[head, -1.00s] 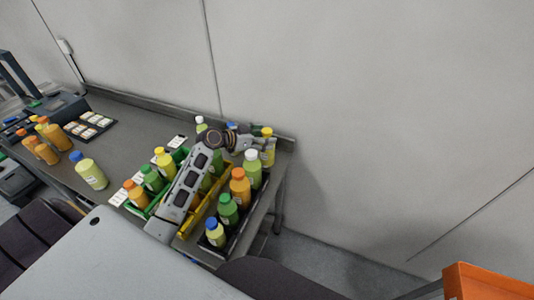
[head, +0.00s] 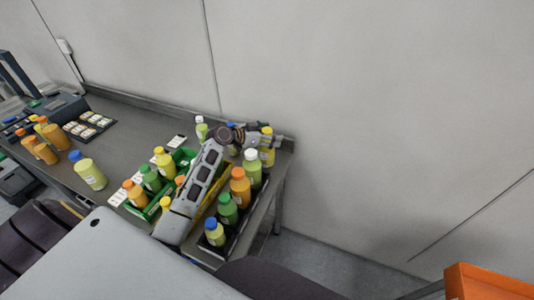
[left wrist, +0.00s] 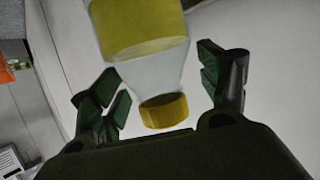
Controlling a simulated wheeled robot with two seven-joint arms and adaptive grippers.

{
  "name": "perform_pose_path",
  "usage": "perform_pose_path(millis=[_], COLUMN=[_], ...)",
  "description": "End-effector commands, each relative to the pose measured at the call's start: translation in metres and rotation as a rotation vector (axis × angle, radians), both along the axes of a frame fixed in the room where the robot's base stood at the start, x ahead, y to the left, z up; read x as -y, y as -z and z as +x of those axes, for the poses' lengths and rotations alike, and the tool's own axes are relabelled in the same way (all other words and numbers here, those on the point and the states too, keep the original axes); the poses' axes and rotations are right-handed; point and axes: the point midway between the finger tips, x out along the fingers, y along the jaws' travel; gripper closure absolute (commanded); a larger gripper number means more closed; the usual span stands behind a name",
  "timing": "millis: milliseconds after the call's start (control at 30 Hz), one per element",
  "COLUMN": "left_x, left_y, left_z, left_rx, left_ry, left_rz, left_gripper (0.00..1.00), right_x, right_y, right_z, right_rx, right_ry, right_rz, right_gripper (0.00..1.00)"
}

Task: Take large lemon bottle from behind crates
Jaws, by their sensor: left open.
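A large bottle with a yellow cap and yellow liquid (head: 267,157) stands at the table's back right corner, behind the crates. My left gripper (head: 272,141) is at the upper part of this bottle, its arm reaching over the crates. In the left wrist view the bottle (left wrist: 140,35) appears with its yellow cap towards the gripper's palm. The open fingers (left wrist: 165,85) are on either side of its neck and shoulder, with a gap on both sides. The bottle's upper end of the picture is cut off. My right gripper is not in view.
A green crate (head: 139,210), a yellow crate and a black crate (head: 236,243) hold several bottles in front. A white-capped bottle (head: 201,130) and a partly hidden blue-capped bottle stand left of the gripper. The wall is close behind.

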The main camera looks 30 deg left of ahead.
Motion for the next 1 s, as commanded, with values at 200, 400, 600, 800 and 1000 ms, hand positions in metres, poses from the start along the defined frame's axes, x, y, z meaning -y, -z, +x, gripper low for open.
perform_pose_path(millis=[200,400,600,800,1000], left_x=[0.008,0.009,0.009,0.009,0.009], left_y=[0.007,0.008,0.008,0.008,0.008], left_z=[0.013,0.015,0.015,0.015,0.015], left_rx=[0.000,0.000,0.000,0.000,0.000], left_ry=[0.000,-0.001,-0.001,-0.001,-0.001], left_rz=[-0.001,0.000,0.000,0.000,0.000], left_gripper=[0.24,0.24,0.24,0.29,0.55], right_x=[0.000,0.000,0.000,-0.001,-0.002], right_y=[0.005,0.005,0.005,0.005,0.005], right_z=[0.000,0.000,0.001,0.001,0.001], right_rx=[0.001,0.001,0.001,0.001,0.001], right_ry=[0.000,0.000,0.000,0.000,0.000], right_rz=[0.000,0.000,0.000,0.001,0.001], right_gripper=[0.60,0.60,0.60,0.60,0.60])
